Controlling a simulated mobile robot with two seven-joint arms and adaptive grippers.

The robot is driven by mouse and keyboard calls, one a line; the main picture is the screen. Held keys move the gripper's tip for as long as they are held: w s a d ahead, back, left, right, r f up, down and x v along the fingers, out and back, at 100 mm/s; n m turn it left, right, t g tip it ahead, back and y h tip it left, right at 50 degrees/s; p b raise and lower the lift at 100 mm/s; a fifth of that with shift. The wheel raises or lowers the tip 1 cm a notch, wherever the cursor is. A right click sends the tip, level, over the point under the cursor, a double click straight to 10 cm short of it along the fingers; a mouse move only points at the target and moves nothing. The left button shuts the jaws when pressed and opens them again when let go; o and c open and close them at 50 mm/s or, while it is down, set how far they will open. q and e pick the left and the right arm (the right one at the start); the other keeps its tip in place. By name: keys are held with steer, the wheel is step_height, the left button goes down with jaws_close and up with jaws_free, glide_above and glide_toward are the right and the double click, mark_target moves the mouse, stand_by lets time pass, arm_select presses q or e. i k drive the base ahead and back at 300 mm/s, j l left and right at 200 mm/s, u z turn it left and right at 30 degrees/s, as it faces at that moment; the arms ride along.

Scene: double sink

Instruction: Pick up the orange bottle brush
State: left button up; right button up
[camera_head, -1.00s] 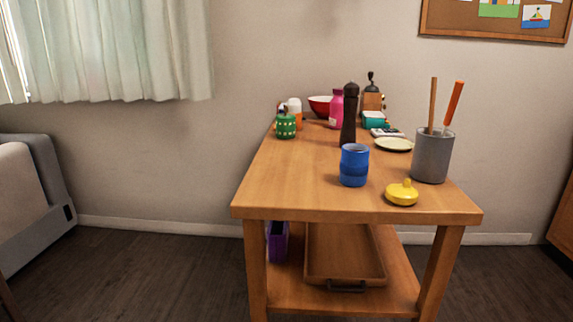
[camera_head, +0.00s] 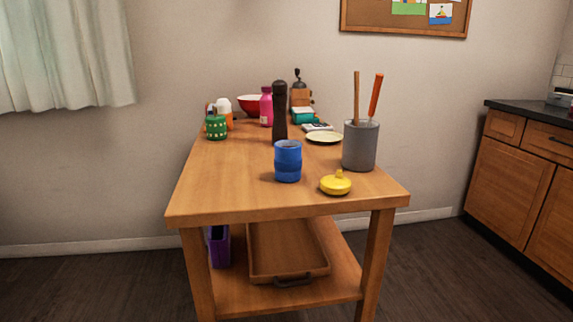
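An orange-handled tool (camera_head: 376,95) stands tilted to the right in a grey cylindrical holder (camera_head: 360,146) at the right side of the wooden table. Its lower end is hidden inside the holder, so I cannot tell whether it is the bottle brush. A brown wooden stick (camera_head: 356,97) stands beside it in the same holder. No brush bristles show anywhere in view. Neither of my grippers is in the picture.
A counter with cabinets (camera_head: 510,182) stands at right. The floor left is clear.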

mark_target(378, 77)
steer(key=i+l+u, duration=0.1)
steer(key=l+u, duration=0.25)
steer(key=l, duration=1.4)
steer(key=i+j+u, duration=0.4)
steer(key=i+j, duration=0.05)
